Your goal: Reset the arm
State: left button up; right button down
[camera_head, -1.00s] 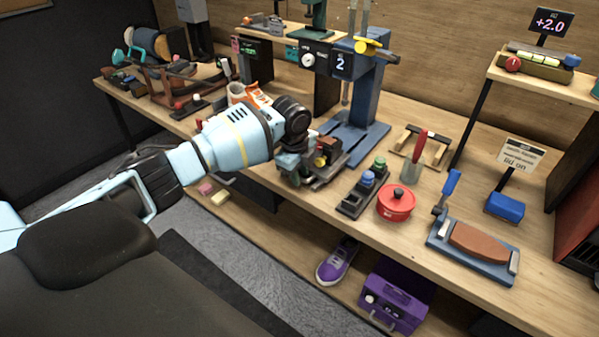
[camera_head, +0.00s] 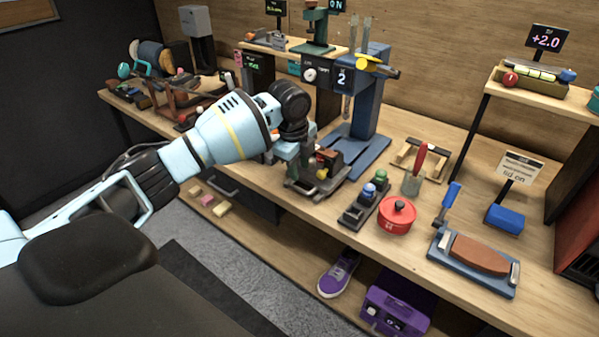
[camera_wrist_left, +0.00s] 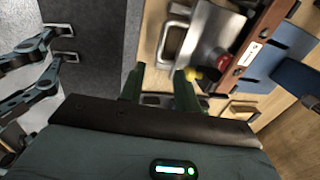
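My left arm reaches in from the left in the head view, and its gripper (camera_head: 296,165) points down at the front edge of the workbench (camera_head: 330,215). It is beside a small device with a metal plate and a red knob (camera_head: 322,160). In the left wrist view the two green fingers (camera_wrist_left: 160,88) stand apart with nothing held between them. A yellow knob (camera_wrist_left: 191,74) and the metal plate (camera_wrist_left: 197,42) show near the right finger. In the head view the wrist partly hides the device. My right gripper is in neither view.
A blue press stand (camera_head: 357,145) rises behind the gripper. A block with blue and green knobs (camera_head: 364,203) and a red pot (camera_head: 397,216) stand to its right. A purple sneaker (camera_head: 338,272) and purple box (camera_head: 397,305) are on the lower shelf.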

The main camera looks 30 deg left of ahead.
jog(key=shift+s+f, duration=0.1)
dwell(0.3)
